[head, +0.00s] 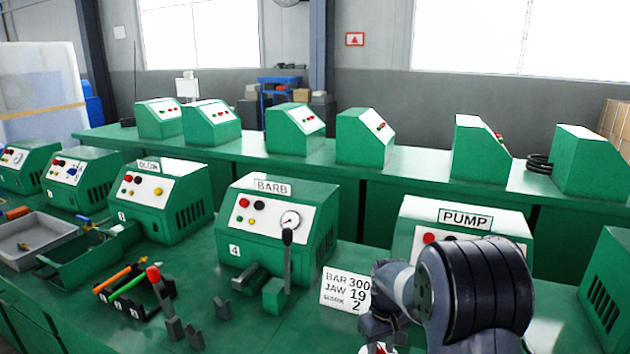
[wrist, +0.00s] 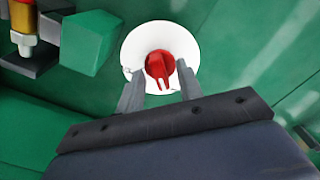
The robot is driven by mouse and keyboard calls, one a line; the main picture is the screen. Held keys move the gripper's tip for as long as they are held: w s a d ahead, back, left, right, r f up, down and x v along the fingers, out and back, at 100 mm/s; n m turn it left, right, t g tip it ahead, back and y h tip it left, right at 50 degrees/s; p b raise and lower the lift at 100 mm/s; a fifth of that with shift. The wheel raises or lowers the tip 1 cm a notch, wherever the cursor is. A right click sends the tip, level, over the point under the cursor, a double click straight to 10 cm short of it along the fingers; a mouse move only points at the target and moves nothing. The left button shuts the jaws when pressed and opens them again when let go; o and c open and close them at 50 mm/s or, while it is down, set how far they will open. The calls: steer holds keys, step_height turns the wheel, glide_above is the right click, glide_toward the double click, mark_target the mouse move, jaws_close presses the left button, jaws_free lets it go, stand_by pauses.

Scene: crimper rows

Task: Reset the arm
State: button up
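My gripper (wrist: 160,76) is open in the wrist view, its two grey fingers apart on either side of a red knob (wrist: 158,64). The knob sits on a round white dial (wrist: 133,52), and I see no clear contact with the fingers. In the head view my dark arm stands at the lower right, in front of the green PUMP machine (head: 465,217) and hiding much of its front. The fingertips are out of sight there. A bit of white and red shows below my wrist at the bottom edge.
A green block (wrist: 90,42) and a brass and red fitting (wrist: 22,25) are left of the dial. The BARB machine (head: 272,184) and a white card (head: 345,291) are left of my arm. A tool rack (head: 130,296) and a grey tray (head: 35,236) lie farther left.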

step_height(320, 180, up, 11)
step_height(320, 180, down, 12)
steer(key=shift+r, duration=0.25)
steer(key=m, duration=0.4)
steer(key=shift+r, duration=0.15)
steer(key=m, duration=0.5)
steer(key=shift+p, duration=0.4)
steer(key=m, duration=0.3)
steer(key=shift+m, duration=0.4)
steer(key=m+p, duration=0.1)
steer(key=m, duration=0.3)
steer(key=shift+m, duration=0.4)
steer(key=shift+r+m, duration=0.15)
steer(key=shift+m, duration=0.15)
steer(key=shift+r, duration=1.4)
